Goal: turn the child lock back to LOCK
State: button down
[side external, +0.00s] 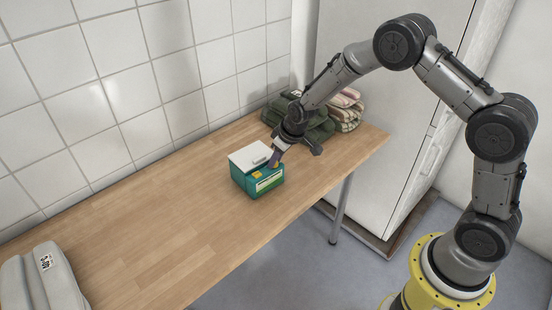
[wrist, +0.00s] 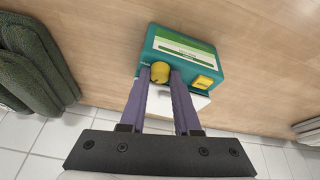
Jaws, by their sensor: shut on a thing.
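A small teal box (side external: 258,185) with a white top (side external: 249,157) stands on the wooden table. In the wrist view the teal box (wrist: 154,44) shows a green and white label (wrist: 185,48), a yellow square (wrist: 206,82) and a round yellow knob, the child lock (wrist: 160,70). My gripper (side external: 273,161) reaches down to the box's right end in the side view. In the wrist view its two purple fingers (wrist: 160,76) are shut on the knob, one on each side. The knob's exact turn and any LOCK marking are not readable.
Dark green folded cloth (side external: 313,127) and striped folded cloth (side external: 345,107) lie behind the gripper at the table's far end. A grey item (side external: 40,280) lies at the near left. The middle of the table (side external: 150,220) is clear. A white cabinet (side external: 385,110) stands beyond the table's end.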

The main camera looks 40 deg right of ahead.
jog(key=shift+n, duration=0.3)
dwell(0.4)
jog(key=c, duration=0.9)
grip_release()
jog(key=v, duration=1.4)
jog(key=shift+w+d, duration=0.1)
jog(key=shift+d, duration=0.05)
